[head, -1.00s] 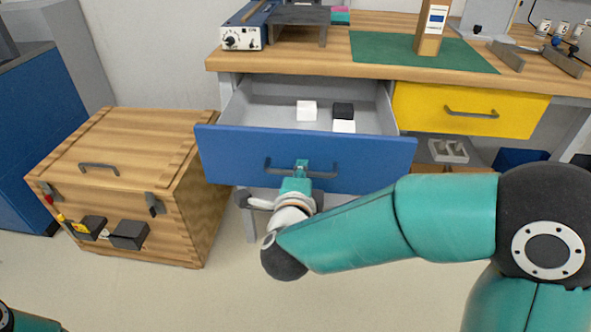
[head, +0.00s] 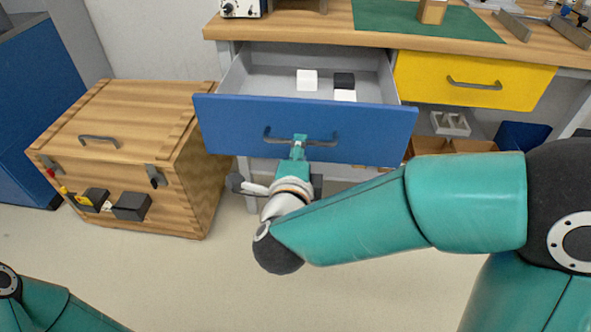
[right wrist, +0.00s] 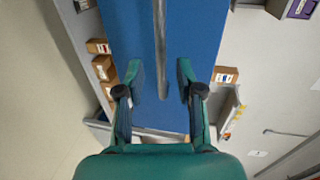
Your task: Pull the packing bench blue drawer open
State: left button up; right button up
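The blue drawer (head: 240,128) of the packing bench stands well open. Its grey inside shows in the head view, with two white blocks and a black block in it. Its dark bar handle (head: 325,142) runs across the front. My right gripper (head: 299,141) is at the middle of this handle. In the right wrist view the fingers of my right gripper (right wrist: 159,75) are spread, with the handle (right wrist: 160,40) running between them and a gap on each side. The blue front (right wrist: 205,30) lies behind. My left gripper is out of view; only part of that arm shows at lower left.
A wooden chest (head: 125,125) stands left of the drawer, close to its left edge. The closed yellow drawer (head: 475,80) is to the right. The bench top (head: 320,32) carries a green mat (head: 385,18). The floor (head: 210,280) in front is clear.

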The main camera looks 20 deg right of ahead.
jog(key=v, duration=0.7)
jog(key=shift+s, duration=0.2)
